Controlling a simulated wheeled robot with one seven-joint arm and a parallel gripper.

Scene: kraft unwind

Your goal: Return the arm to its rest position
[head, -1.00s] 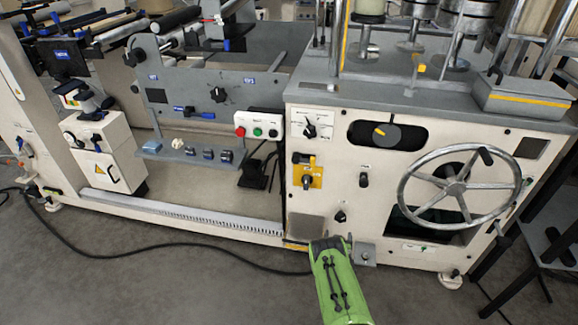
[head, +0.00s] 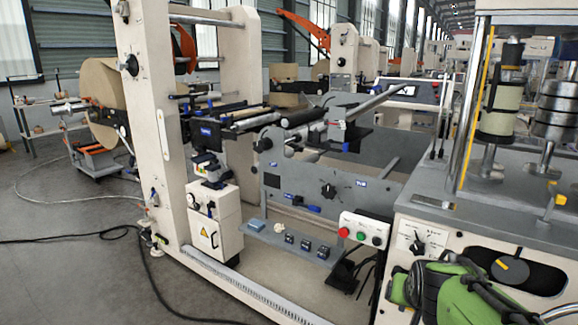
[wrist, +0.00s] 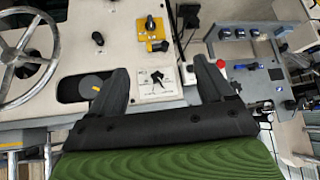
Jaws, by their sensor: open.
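My gripper (wrist: 163,78) is open and empty in the wrist view. Its two dark fingers stand wide apart, with a cream panel with a black rotary switch (wrist: 157,80) seen between them. No contact with the panel can be made out. In the head view my green and black arm (head: 455,292) shows at the lower right, in front of the machine's cream front. It hides part of that front, and the fingertips cannot be clearly told there.
A metal handwheel (wrist: 22,55) is at the left of the wrist view. A button box (head: 364,231) and a grey shelf with small blocks (head: 290,243) are left of my arm in the head view. A black cable (head: 150,275) crosses the open floor at left.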

